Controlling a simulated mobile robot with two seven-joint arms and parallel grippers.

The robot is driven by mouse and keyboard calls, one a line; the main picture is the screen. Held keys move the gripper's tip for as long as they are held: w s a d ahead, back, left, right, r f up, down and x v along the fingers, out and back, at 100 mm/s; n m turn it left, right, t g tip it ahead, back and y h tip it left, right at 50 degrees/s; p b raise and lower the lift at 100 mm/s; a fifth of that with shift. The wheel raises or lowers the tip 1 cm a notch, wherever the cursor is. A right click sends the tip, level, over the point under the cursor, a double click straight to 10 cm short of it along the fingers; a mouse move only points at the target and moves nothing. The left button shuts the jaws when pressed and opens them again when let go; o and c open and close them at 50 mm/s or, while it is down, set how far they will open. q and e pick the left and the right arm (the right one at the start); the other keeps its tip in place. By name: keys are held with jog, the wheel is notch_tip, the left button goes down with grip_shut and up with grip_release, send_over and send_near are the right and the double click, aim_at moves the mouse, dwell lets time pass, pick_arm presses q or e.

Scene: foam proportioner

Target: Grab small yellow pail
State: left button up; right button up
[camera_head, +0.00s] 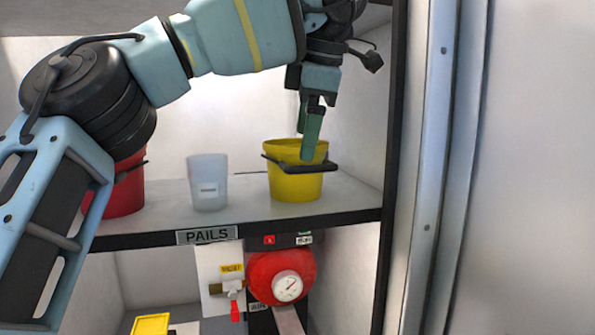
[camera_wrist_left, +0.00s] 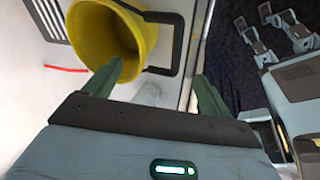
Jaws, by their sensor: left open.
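The small yellow pail (camera_head: 296,185) stands upright on the shelf, toward its right end. Its dark handle (camera_head: 322,167) hangs down across the front side. My left gripper (camera_head: 309,150) is open, pointing down at the pail's rim, with its fingers overlapping the pail's opening in the head view. In the left wrist view, the yellow pail (camera_wrist_left: 100,35) lies ahead of the left finger, and the dark handle runs between the fingertips of the left gripper (camera_wrist_left: 160,75). Nothing is held. Whether a finger touches the rim I cannot tell.
A translucent grey pail (camera_head: 208,185) stands left of the yellow one. A red pail (camera_head: 125,190) is partly hidden behind my left arm. The shelf edge (camera_head: 340,221) carries a PAILS label. A cabinet post (camera_head: 430,170) rises on the right. A red gauge unit (camera_head: 270,272) sits below.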

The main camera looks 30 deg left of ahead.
pick_arm(q)
jog(key=shift+x, duration=3.05)
jog(key=shift+w, duration=0.1)
jog(key=shift+r, duration=0.1)
jog(key=c, duration=1.1)
jog(key=shift+o, duration=0.2)
jog(key=shift+r, duration=0.15)
jog(key=s+d+r, duration=0.2)
jog(key=s+d, duration=0.1)
jog(key=s, duration=0.4)
jog(key=s+d+r, duration=0.2)
jog(key=s+d, duration=0.1)
jog(key=s, duration=0.4)
jog(key=shift+s+d+r, duration=0.3)
jog(key=shift+d+r, duration=0.05)
